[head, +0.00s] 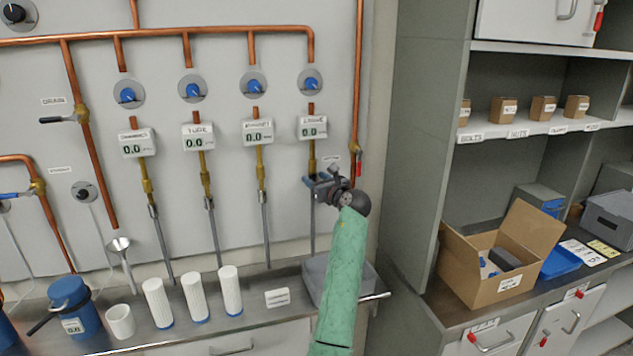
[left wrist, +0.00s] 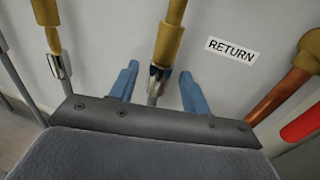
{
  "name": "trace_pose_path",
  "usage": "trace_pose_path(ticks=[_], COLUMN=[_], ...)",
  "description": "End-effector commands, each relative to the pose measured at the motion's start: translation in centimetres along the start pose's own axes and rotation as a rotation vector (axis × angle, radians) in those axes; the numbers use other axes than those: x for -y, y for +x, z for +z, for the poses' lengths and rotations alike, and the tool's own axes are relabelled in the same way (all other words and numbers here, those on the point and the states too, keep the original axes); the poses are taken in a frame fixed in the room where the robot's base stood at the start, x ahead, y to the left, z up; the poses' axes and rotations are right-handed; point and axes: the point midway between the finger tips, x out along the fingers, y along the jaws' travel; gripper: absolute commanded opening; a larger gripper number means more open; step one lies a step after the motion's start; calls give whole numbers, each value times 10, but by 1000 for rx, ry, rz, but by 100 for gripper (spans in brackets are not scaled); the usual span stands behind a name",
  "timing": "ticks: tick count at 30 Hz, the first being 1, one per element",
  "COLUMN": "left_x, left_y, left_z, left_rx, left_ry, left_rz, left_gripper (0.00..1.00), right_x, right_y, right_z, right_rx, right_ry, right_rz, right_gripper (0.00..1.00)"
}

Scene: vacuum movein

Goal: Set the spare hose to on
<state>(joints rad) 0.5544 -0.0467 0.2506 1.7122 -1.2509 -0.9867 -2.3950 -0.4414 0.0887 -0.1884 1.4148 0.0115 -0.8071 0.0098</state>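My left gripper (head: 315,182) is at the lower end of the rightmost of several vertical brass fittings (head: 312,152), where a grey hose (head: 313,228) hangs down. In the left wrist view my gripper (left wrist: 159,72) is open, with one blue finger on each side of the brass fitting (left wrist: 169,32) and its shiny collar. I see gaps on both sides. A blue knob (head: 311,80) and a 0.0 gauge (head: 313,127) sit above this line. The gauge labels are too small to read surely, so I cannot tell which line is the spare. My right gripper is not in view.
A red-handled valve (head: 358,165) on a copper pipe is close to my gripper's right, near a RETURN label (left wrist: 231,49). Neighbouring hose (head: 266,220) hangs to the left. A grey bin (head: 375,280) stands below. Shelving (head: 410,120) rises at right.

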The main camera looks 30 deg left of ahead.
Motion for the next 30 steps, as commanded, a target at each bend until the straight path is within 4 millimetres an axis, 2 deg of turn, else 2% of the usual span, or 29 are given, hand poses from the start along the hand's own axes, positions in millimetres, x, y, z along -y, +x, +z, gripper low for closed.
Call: trace_pose_path(ticks=[5,9,12,21,25,30], left_x=[0,0,0,0,1,1], left_y=[-1,-10,-23,-64,-75,-78], left_z=[-2,-4,-5,-4,-2,-1], left_rx=[-2,-1,-2,-1,-1,-1], left_ry=[1,0,-1,0,0,1], left_rz=[0,0,-1,0,0,0], left_gripper=[47,47,47,47,47,47], right_x=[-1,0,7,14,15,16], right_y=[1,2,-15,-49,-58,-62], right_z=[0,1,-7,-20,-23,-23], right_rx=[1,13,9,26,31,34], right_ry=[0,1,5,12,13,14], right_rz=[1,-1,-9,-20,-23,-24], right_gripper=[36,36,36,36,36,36])
